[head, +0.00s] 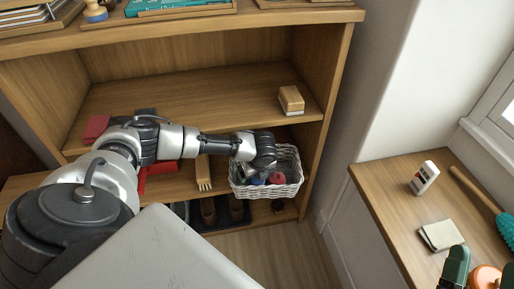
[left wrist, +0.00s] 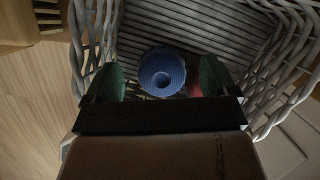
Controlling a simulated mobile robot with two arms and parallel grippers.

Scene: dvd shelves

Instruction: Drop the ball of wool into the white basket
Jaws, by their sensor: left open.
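The white wicker basket (head: 268,190) stands on a lower shelf of the bookcase. My left gripper (head: 262,168) reaches down into it; in the left wrist view its green fingertips (left wrist: 156,80) are apart, open. A round blue thing with a hollow in its middle (left wrist: 161,72) shows between them, apparently untouched. A red thing (left wrist: 194,89) lies beside it, partly hidden by a fingertip. I cannot tell for sure which is the ball of wool. At the lower right of the head view, two green fingers of what looks like my right gripper flank a peach round thing (head: 486,277).
The wooden bookcase (head: 200,88) surrounds the basket, with a shelf above it carrying a small wooden block (head: 291,99). A wooden brush-like thing (head: 203,172) lies left of the basket. A wooden counter (head: 390,190) at right holds a white box (head: 424,178).

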